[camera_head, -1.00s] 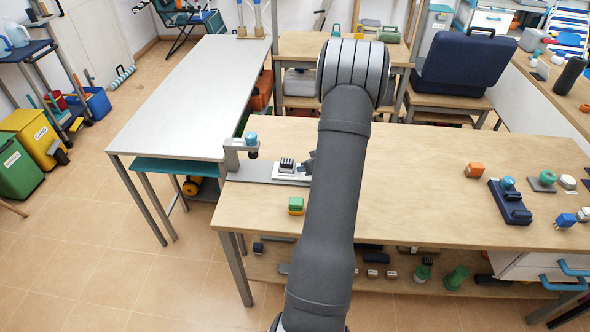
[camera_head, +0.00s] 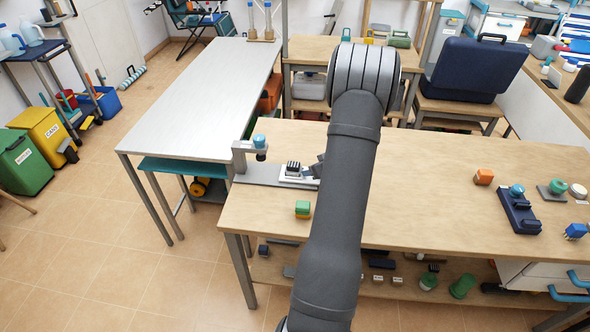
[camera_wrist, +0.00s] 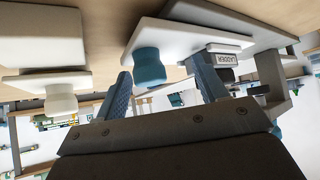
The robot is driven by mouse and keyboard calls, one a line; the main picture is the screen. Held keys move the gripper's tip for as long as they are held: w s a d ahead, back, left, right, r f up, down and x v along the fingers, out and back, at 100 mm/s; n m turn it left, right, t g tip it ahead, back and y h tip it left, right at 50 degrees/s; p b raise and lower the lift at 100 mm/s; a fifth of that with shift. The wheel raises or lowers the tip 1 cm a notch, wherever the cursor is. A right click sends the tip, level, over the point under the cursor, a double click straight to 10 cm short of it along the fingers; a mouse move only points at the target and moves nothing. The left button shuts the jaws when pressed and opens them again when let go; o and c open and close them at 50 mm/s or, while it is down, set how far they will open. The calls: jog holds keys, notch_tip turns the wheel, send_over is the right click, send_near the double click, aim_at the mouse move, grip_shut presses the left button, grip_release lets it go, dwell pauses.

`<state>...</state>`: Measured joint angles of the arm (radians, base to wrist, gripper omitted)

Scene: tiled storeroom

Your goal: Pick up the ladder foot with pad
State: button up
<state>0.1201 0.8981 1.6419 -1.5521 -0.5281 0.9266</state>
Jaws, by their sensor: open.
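My gripper (camera_wrist: 163,68) is open in the wrist view, its two blue fingers apart. A white plate with a blue knob (camera_wrist: 149,68) shows between and beyond the fingertips; I cannot tell whether they touch it. A small block labelled LADDER (camera_wrist: 222,48) sits by the right finger, near a grey bracket (camera_wrist: 270,70). I cannot tell which of these parts is the ladder foot with pad. In the head view my arm hides the gripper and part of the wooden bench (camera_head: 440,190). A black ribbed piece on a white base (camera_head: 293,168) stands left of the arm.
A grey clamp with a blue knob (camera_head: 259,141) stands at the bench's left end. The bench between arm and orange block is clear.

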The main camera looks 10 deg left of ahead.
jog(key=w+d+r+n+t+h, duration=0.1)
jog(key=w+d+r+t+h, duration=0.1)
jog(key=w+d+r+h, duration=0.45)
notch_tip(320, 180, up, 11)
jog(key=n+g, duration=0.9)
send_over(294, 164)
jog(key=shift+y, duration=0.45)
jog(key=f, duration=1.1)
jog(key=shift+d+f, duration=0.3)
jog(key=shift+d, duration=0.05)
jog(key=shift+a+f, duration=0.15)
jog(key=shift+f, duration=1.15)
jog(key=shift+a+f, duration=0.1)
jog(key=shift+f, duration=1.2)
jog(key=c, duration=1.2)
jog(key=shift+o, duration=0.2)
